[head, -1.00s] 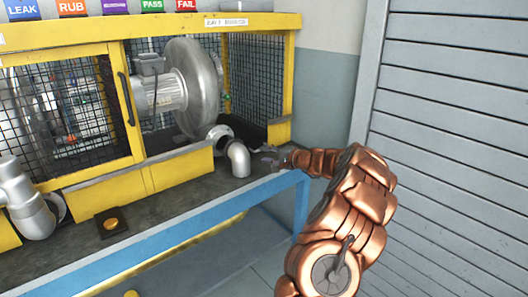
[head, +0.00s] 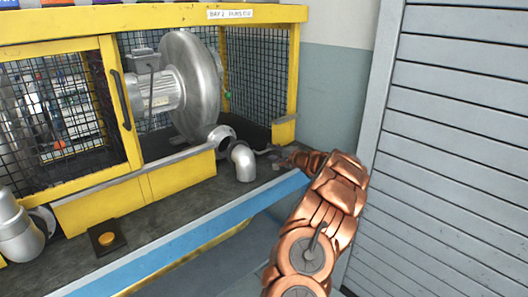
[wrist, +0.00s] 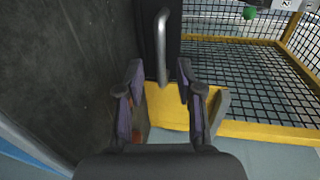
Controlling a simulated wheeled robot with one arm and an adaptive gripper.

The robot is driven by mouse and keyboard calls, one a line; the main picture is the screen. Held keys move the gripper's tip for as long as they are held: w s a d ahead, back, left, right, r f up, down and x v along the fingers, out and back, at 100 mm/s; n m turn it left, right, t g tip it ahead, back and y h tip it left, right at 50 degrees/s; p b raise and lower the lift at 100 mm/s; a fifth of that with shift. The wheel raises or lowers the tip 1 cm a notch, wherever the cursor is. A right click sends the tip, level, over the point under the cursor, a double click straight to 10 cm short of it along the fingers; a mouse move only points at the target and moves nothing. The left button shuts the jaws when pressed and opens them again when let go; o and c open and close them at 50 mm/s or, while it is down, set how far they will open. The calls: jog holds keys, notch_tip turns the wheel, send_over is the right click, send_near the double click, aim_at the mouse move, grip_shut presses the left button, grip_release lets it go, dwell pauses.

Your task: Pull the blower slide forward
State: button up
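The silver blower (head: 196,88) stands inside the yellow-framed cage, with its motor to the left and its round outlet at the lower front. A grey handle bar (wrist: 162,40), apparently the slide's handle, runs down toward my gripper in the wrist view. My gripper (wrist: 160,82) is open, its two dark fingers on either side of the bar's near end. I cannot tell whether either finger touches it. In the head view my gripper (head: 276,156) is small and partly hidden by my copper arm, low over the bench's right end, right of the pipe elbow.
The pipe elbow (head: 242,162) stands on the dark bench top in front of the outlet. The yellow cage post (head: 284,128) is close behind my gripper. A grey slatted shutter (head: 450,150) fills the right side.

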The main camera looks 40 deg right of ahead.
aim_at(267, 150)
jog(key=w, duration=0.2)
jog(key=shift+w+d+f, duration=0.15)
jog(key=shift+w+f, duration=0.2)
jog(key=shift+w, duration=0.7)
jog(key=shift+c, duration=0.2)
grip_shut()
